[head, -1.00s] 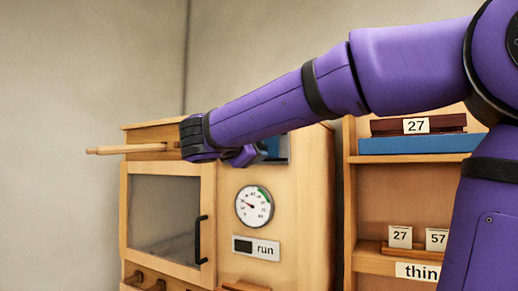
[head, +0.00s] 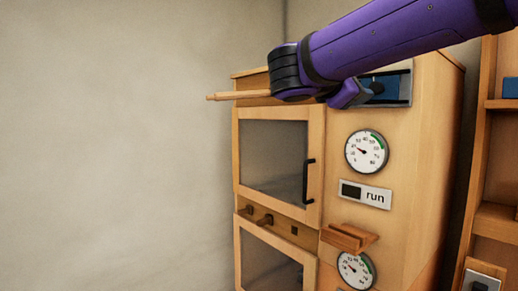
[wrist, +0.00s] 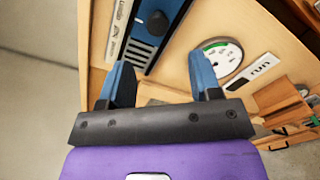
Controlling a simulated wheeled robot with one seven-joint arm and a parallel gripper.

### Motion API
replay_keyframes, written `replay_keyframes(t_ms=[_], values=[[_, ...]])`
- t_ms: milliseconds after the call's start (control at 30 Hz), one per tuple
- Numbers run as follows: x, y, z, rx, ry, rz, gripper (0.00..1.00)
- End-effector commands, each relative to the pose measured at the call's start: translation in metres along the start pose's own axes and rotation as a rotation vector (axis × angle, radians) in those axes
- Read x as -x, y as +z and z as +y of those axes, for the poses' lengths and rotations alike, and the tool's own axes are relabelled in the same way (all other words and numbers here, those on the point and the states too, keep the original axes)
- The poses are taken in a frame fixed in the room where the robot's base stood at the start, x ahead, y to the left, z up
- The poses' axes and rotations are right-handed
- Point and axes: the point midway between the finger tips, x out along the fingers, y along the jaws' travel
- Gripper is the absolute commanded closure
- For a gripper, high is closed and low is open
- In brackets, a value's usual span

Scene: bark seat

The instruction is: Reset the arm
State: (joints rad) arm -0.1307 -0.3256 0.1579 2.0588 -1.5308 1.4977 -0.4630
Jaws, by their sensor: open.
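My purple arm reaches in from the upper right of the head view, and its wrist is in front of the top of a wooden cabinet (head: 410,160). In the wrist view my gripper (wrist: 163,76) is open, its two blue fingers apart with nothing held between them. Beyond the fingers is a blue panel with a black knob (wrist: 157,23). The panel (head: 392,84) is partly hidden by my wrist in the head view. I cannot tell whether a finger touches the cabinet.
A pale wooden rod (head: 235,96) sticks out left past my wrist. The cabinet has a glazed door (head: 272,160) with a black handle, a dial (head: 366,152), a "run" label (head: 364,194) and a small wooden ledge (head: 348,238). A shelf (head: 495,180) stands at right. Bare wall is left.

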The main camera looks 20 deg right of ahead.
Motion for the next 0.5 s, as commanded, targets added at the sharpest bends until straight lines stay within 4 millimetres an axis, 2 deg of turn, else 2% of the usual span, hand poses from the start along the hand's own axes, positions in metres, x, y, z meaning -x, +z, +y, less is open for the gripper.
replay_keyframes(t_ms=[133, 233, 367, 500], values=[[-0.001, 0.0, -0.007, -0.01, -0.023, 0.015, 0.42], [-0.005, -0.002, -0.031, -0.046, -0.098, 0.068, 0.42], [-0.005, -0.008, -0.084, -0.146, -0.278, 0.185, 0.42], [0.006, -0.018, -0.146, -0.304, -0.512, 0.313, 0.42]])
